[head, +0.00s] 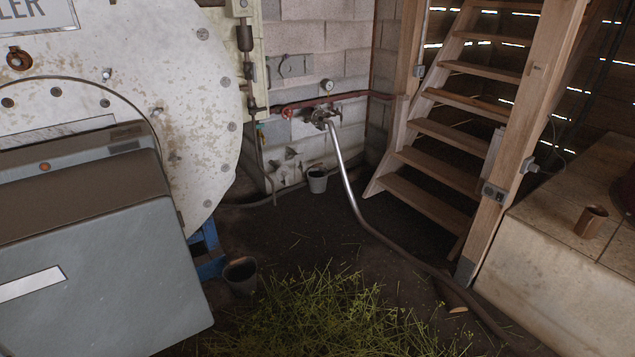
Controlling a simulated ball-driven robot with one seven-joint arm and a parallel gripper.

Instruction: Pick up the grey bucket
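A small grey bucket (317,182) stands upright on the dark floor against the block wall, below the pipe valve. A second, darker grey bucket (241,278) stands on the floor nearer to me, beside the burner housing and at the left edge of the cut herbs. I cannot tell from colour alone which one the task means. The inside of the nearer bucket looks dark, and I cannot make out any contents. My gripper is not in this view.
The grey burner housing (95,270) and white boiler (205,110) fill the left. Cut herbs (330,318) cover the front floor. A hose (400,248) runs from the valve across the floor. Wooden stairs (440,165) and a pale block (570,260) stand right.

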